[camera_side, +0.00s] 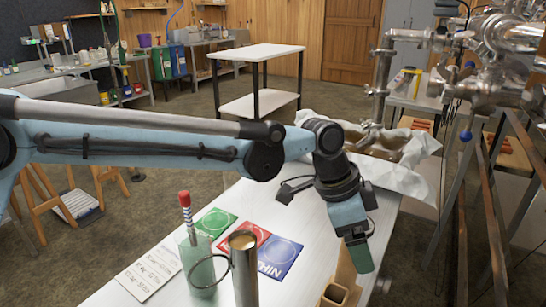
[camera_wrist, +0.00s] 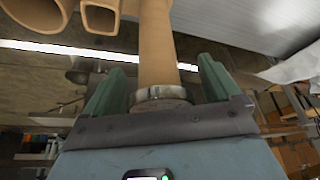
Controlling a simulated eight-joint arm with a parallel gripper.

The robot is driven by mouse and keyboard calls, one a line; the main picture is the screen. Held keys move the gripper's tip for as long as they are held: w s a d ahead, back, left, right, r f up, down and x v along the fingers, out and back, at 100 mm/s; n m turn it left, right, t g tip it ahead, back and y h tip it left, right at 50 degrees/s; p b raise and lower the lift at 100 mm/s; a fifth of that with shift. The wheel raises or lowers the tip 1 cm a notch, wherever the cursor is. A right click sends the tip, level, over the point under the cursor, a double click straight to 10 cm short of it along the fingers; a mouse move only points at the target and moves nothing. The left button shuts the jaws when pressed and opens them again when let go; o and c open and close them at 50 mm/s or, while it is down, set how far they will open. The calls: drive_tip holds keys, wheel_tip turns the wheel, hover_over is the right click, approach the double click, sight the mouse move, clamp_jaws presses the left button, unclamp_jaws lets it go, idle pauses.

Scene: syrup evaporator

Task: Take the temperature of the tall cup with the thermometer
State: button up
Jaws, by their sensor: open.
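A tall metal cup (camera_side: 245,275) stands upright on the white table, with brown liquid at its top. To its left, a red-topped rod with a striped stem (camera_side: 186,212) leans in a clear greenish mug (camera_side: 203,275); I cannot tell if it is the thermometer. My gripper (camera_side: 357,262) points down right of the cup, apart from it, by a tan wooden holder (camera_side: 341,288). In the wrist view, my green fingers (camera_wrist: 160,80) are spread either side of a tan round post (camera_wrist: 156,45) with a metal ring; contact is unclear. A small lit display (camera_wrist: 150,177) shows at the bottom edge.
Green (camera_side: 214,222), red (camera_side: 250,236) and blue (camera_side: 276,257) squares lie behind the cup. A lettered white card (camera_side: 150,268) lies at the left. Metal pipework (camera_side: 480,90) and a pan with crumpled white lining (camera_side: 418,160) stand at the back right.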

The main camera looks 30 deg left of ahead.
drive_tip(key=shift+d+f, duration=0.1)
drive_tip(key=shift+f, duration=0.1)
drive_tip(key=c, duration=0.9)
drive_tip(key=shift+r, duration=0.15)
